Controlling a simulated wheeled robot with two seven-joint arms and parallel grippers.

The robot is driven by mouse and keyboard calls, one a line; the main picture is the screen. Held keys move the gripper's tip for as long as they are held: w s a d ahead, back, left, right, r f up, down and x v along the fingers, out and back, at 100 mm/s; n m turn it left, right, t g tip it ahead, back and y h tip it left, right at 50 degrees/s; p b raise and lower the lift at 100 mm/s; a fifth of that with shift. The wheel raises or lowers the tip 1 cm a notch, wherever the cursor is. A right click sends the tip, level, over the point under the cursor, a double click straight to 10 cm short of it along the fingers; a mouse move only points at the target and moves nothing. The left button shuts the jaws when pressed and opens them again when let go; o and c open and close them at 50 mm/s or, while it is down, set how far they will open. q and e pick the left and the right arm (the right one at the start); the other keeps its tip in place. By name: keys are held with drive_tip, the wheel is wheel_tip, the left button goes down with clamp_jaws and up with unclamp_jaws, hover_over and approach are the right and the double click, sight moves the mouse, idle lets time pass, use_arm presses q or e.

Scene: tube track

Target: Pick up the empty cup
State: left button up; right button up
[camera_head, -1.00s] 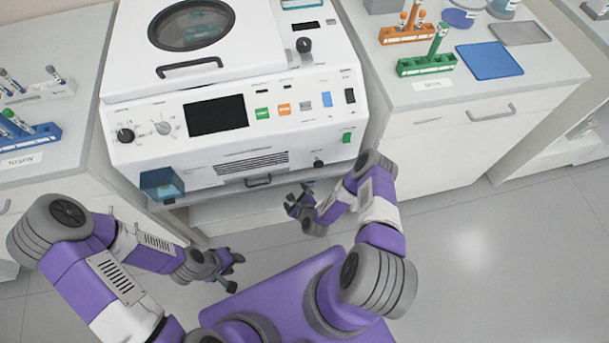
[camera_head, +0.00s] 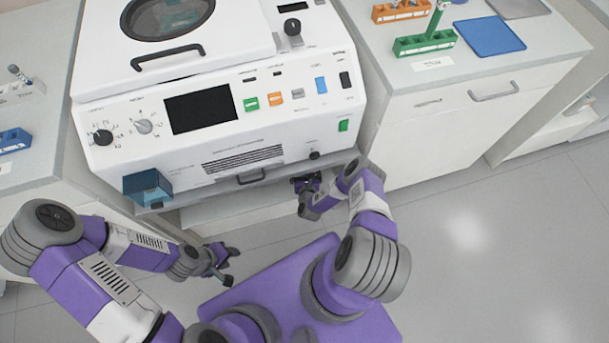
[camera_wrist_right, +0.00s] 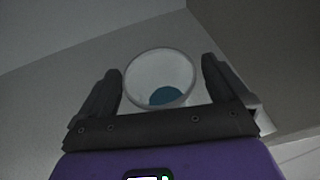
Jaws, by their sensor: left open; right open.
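In the right wrist view a round, pale cup (camera_wrist_right: 160,78) with a light rim lies between the two fingers of my right gripper (camera_wrist_right: 160,68). A teal patch shows low inside the rim; I cannot tell if it is contents or something behind. The fingers are open, one on each side, with a small gap to the cup. In the head view my right gripper (camera_head: 306,182) is at the lower front of the white machine; the cup cannot be made out there. My left gripper (camera_head: 226,264) is open and empty, low over the floor.
The white machine (camera_head: 215,110) with knobs and a dark screen stands ahead. A teal transparent box (camera_head: 147,187) juts from its lower left front. The right counter holds a green rack (camera_head: 424,43), an orange rack (camera_head: 401,11) and a blue tray (camera_head: 489,36). Floor at right is clear.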

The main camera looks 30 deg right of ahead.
drive_tip(key=shift+w+d+f, duration=0.1)
drive_tip(key=shift+w+d, duration=0.05)
drive_tip(key=shift+w, duration=0.2)
drive_tip(key=shift+c, duration=0.3)
drive_tip(key=c, duration=0.9)
